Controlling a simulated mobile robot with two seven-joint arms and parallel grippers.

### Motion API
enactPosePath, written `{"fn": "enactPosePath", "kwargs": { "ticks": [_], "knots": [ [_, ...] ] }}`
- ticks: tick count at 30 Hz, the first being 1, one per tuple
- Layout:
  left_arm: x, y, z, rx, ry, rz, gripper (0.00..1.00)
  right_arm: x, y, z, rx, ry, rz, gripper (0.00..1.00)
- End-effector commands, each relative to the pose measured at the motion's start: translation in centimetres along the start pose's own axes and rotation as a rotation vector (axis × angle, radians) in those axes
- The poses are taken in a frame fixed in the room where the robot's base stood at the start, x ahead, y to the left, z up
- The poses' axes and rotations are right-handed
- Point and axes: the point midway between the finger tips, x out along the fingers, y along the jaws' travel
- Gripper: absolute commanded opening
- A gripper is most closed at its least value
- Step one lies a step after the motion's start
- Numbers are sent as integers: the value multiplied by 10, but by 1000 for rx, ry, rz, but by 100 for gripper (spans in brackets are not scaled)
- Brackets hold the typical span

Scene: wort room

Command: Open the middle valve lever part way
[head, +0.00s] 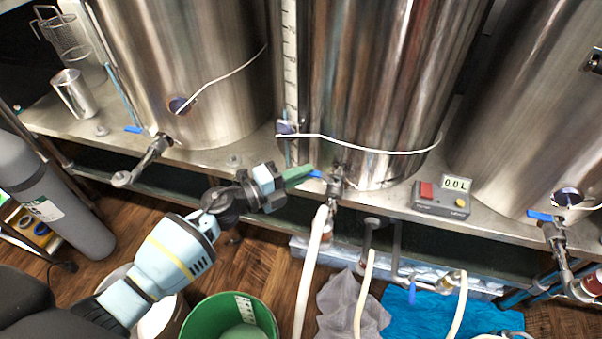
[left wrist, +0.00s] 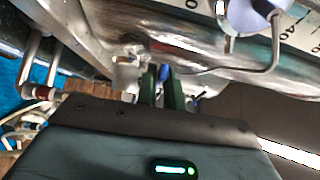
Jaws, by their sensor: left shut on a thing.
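The middle valve (head: 335,185) sticks out from the foot of the middle steel kettle (head: 375,90), with a pale hose (head: 311,260) hanging from it. Its blue lever (head: 316,174) points left in the head view. My left gripper (head: 300,174) reaches it from the left, its green fingers at the lever. In the left wrist view the two green fingers (left wrist: 162,88) are closed around the blue lever (left wrist: 165,72). The fingers hide most of the lever. My right gripper is not in view.
A meter box (head: 441,196) reading 0.0 L stands on the shelf right of the valve. The left kettle's valve (head: 150,160) and the right kettle's valve (head: 560,250) flank it. A green bucket (head: 230,315) and a grey gas cylinder (head: 50,195) stand below.

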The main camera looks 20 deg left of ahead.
Motion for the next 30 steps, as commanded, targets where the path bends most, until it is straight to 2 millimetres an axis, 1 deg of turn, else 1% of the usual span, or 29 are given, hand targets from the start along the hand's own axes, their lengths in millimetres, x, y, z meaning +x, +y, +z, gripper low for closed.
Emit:
{"fn": "enactPosePath", "kwargs": {
  "ticks": [4,8,16,24,30],
  "knots": [
    [-1,0,-2,-1,-19,1,0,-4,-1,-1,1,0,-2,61],
    [-4,-2,-6,-3,-66,0,0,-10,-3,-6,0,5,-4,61],
    [-10,-2,-19,-5,-243,-1,0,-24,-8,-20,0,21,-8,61],
    [-14,1,-31,-6,-409,0,0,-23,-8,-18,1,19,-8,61],
    [-15,2,-36,-4,-479,1,0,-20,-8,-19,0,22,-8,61]
  ]
}}
